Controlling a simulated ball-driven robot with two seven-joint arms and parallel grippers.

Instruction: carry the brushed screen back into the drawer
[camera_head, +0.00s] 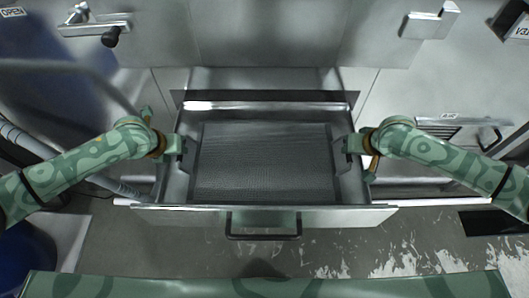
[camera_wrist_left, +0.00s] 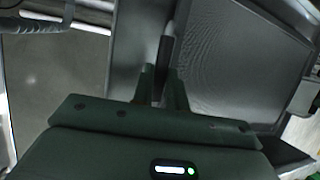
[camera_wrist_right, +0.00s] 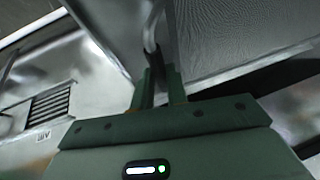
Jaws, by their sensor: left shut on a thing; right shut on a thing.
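The screen (camera_head: 265,160) is a dark grey mesh panel in a frame, with a handle at each side. In the head view it lies level within the outline of the open drawer (camera_head: 350,216); I cannot tell if it touches the drawer floor. My left gripper (camera_head: 186,147) is shut on the screen's left handle, and my right gripper (camera_head: 345,147) is shut on its right handle. The left wrist view shows the mesh (camera_wrist_left: 240,60) to the right of the fingers (camera_wrist_left: 161,88). The right wrist view shows the mesh (camera_wrist_right: 240,30) beside the fingers (camera_wrist_right: 160,85).
The drawer's front handle (camera_head: 264,237) faces the stained floor (camera_head: 400,250). Metal cabinet panels (camera_head: 270,40) rise behind the drawer. A vent (camera_head: 440,131) is at the right.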

